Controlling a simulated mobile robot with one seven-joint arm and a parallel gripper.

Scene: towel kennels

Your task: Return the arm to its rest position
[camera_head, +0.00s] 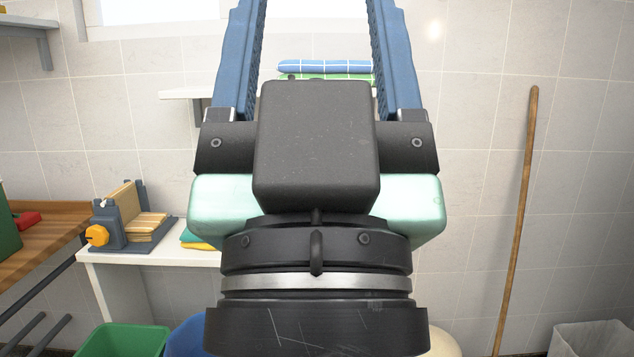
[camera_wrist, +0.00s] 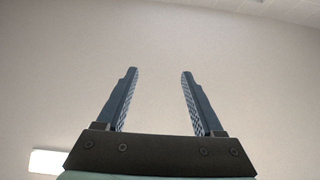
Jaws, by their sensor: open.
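My gripper (camera_head: 313,50) fills the middle of the head view, its two blue fingers pointing up and spread wide apart. The finger tips run out of the top of that picture. In the wrist view my gripper (camera_wrist: 158,75) shows both fingers apart with nothing between them, against a plain wall and a strip of ceiling. My wrist hides much of the middle of the room in the head view.
Folded blue and green towels (camera_head: 326,68) lie on a wall shelf (camera_head: 183,94) behind the gripper. A grey device with an orange knob (camera_head: 97,236) stands at left on a white bench (camera_head: 165,257). A wooden pole (camera_head: 518,220) leans at right. A green bin (camera_head: 122,341) stands below.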

